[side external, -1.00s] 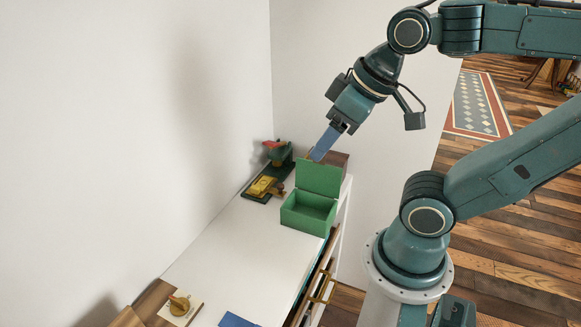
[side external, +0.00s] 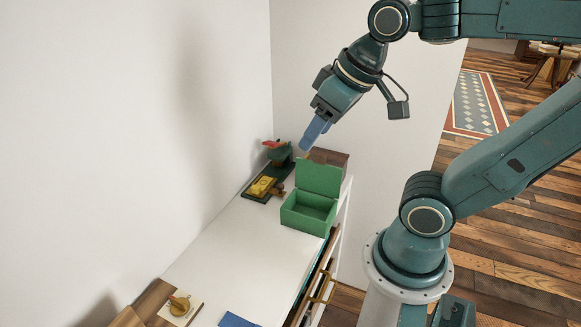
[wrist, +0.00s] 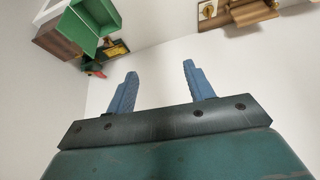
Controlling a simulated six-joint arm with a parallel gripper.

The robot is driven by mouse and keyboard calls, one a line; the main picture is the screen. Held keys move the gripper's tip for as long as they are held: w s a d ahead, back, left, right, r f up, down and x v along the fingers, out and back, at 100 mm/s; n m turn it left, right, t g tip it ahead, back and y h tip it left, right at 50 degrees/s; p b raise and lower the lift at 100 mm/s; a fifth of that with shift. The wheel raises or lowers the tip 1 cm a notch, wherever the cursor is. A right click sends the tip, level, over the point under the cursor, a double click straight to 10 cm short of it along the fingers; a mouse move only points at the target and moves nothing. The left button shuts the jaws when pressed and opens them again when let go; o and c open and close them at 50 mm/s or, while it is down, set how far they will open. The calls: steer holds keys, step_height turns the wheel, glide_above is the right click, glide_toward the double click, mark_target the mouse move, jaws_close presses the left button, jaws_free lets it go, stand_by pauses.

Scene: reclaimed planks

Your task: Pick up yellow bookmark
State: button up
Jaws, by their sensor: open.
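My gripper (side external: 307,147) hangs in the air near the open green box, with its blue fingers pointing down and left. In the wrist view its two fingers (wrist: 160,68) stand apart with nothing between them. No clear yellow bookmark can be made out. A yellow item (side external: 262,186) lies on a dark green board left of the green box; it also shows in the wrist view (wrist: 114,50). I cannot tell whether this is the bookmark. My gripper is apart from it.
The green box (side external: 307,217) has its lid raised. A brown box (side external: 335,158) is behind it, and a red and green figure (side external: 277,151) stands by the wall. A cream square with a gold object (side external: 180,305) and a blue piece (side external: 238,321) lie in front. The white tabletop's middle is clear.

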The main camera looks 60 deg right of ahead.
steer(key=w+d+m+g, duration=0.2)
steer(key=w+d+m, duration=0.25)
steer(key=w, duration=0.65)
steer(key=m+g, duration=0.3)
steer(key=m, duration=1)
glide_above(256, 186)
steer(key=shift+n, duration=0.25)
steer(key=shift+d+f, duration=0.15)
steer(key=shift+f, duration=17.2)
steer(key=shift+f, duration=2.55)
